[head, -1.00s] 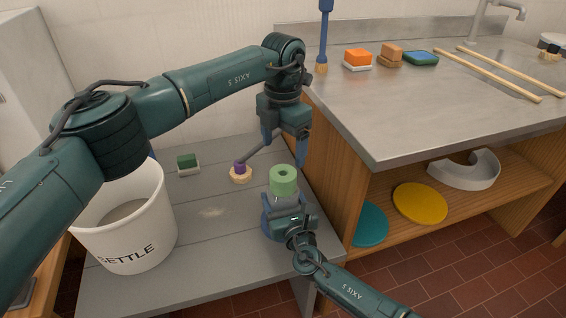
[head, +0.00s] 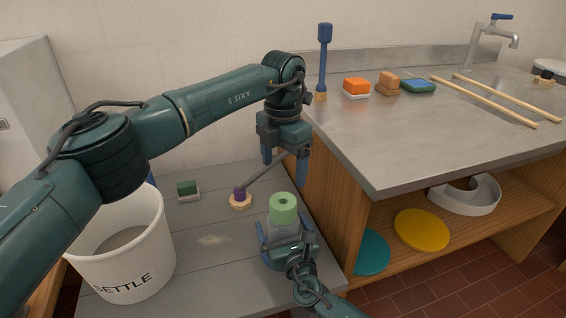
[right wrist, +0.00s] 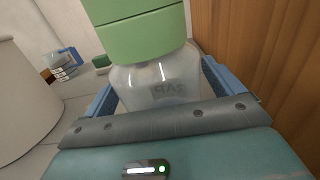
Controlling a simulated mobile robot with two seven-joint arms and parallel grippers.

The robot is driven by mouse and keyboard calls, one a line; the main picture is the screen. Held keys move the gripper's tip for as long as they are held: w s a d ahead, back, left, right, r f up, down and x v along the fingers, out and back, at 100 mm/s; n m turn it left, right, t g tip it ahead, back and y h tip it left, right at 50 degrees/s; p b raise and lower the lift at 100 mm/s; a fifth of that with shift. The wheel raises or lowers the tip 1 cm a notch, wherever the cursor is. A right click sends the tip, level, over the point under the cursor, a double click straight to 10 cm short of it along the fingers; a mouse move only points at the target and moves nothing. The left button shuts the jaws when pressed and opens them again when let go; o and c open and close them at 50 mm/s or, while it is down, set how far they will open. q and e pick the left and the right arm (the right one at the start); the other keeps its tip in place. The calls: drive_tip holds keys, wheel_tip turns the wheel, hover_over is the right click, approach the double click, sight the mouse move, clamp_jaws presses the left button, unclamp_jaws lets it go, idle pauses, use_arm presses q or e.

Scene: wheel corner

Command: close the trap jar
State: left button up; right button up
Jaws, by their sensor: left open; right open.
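The trap jar (head: 284,229) is a clear jar with a green top that has a hole in its middle (head: 284,203). It stands upright on the grey bench. In the right wrist view the jar (right wrist: 158,84) shows printed letters, and the green top (right wrist: 140,32) sits above its neck with a seam across it. My right gripper (head: 287,236) is open, with its blue fingers on either side of the jar; contact cannot be told. My left gripper (head: 284,166) is open and empty above and behind the green top, fingers pointing down.
A white SETTLE bucket (head: 122,268) stands at left. A purple-knobbed wooden disc (head: 240,203) with a slanting grey rod and a green block (head: 188,190) lie behind the jar. The wooden counter side (head: 335,190) rises close on the right.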

drive_tip(key=p+v, duration=0.2)
drive_tip(key=v, duration=0.9)
drive_tip(key=shift+s+d, duration=0.15)
drive_tip(key=shift+s, duration=0.2)
drive_tip(key=shift+s+d, duration=0.2)
drive_tip(key=shift+s, duration=0.5)
